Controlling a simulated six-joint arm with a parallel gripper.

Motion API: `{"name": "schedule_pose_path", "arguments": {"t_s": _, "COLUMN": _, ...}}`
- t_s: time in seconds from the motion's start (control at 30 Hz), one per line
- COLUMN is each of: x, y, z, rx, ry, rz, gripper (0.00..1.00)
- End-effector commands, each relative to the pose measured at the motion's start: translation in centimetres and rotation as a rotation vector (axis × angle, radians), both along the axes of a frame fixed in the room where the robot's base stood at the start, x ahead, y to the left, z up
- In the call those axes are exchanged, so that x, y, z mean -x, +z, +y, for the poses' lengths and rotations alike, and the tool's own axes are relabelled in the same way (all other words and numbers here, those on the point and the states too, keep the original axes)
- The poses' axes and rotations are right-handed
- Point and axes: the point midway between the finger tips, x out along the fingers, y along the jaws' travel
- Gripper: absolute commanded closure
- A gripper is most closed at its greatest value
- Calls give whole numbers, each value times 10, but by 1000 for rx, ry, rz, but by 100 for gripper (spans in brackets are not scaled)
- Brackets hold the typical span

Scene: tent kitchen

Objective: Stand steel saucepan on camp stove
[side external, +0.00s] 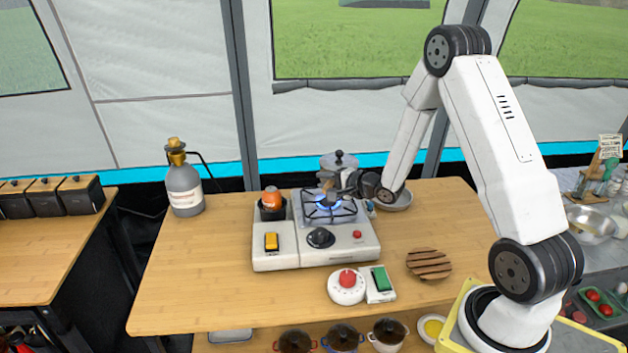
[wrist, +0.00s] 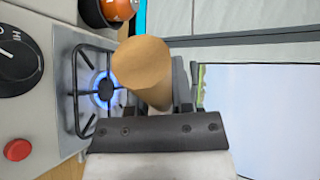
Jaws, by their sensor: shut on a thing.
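A lidded steel saucepan (side external: 340,161) shows in the side view just above and behind the burner, roughly upright. A short brown handle (side external: 328,184) juts from it towards the side camera. My gripper (side external: 349,182) comes in from the right and is shut on this handle. In the wrist view the handle's round wooden end (wrist: 143,62) fills the middle and hides most of the pan. The camp stove (side external: 275,258) stands on the table, its burner lit with a blue flame under a black grate (side external: 346,211). I cannot tell whether the pan touches the grate.
An orange gas canister (side external: 271,198) sits at the stove's left. A grey gas bottle (side external: 185,188) stands further left. A shallow metal dish (side external: 397,201) lies behind my wrist.

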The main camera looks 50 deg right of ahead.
Motion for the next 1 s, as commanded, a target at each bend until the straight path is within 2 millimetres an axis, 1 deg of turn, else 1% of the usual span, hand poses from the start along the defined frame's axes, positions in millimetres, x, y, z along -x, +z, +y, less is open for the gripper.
{"name": "schedule_pose_path", "arguments": {"t_s": 0.2, "x": -17, "y": -22, "z": -5, "rx": 1, "ry": 2, "rz": -1, "gripper": 100}}
{"name": "schedule_pose_path", "arguments": {"t_s": 0.4, "x": -31, "y": -39, "z": -10, "rx": 2, "ry": 1, "rz": -2, "gripper": 100}}
{"name": "schedule_pose_path", "arguments": {"t_s": 0.53, "x": -36, "y": -45, "z": -11, "rx": 2, "ry": 0, "rz": -2, "gripper": 100}}
{"name": "schedule_pose_path", "arguments": {"t_s": 0.87, "x": -39, "y": -49, "z": -12, "rx": 3, "ry": 1, "rz": -3, "gripper": 100}}
{"name": "schedule_pose_path", "arguments": {"t_s": 1.0, "x": -43, "y": -57, "z": -13, "rx": 2, "ry": 1, "rz": -1, "gripper": 100}}
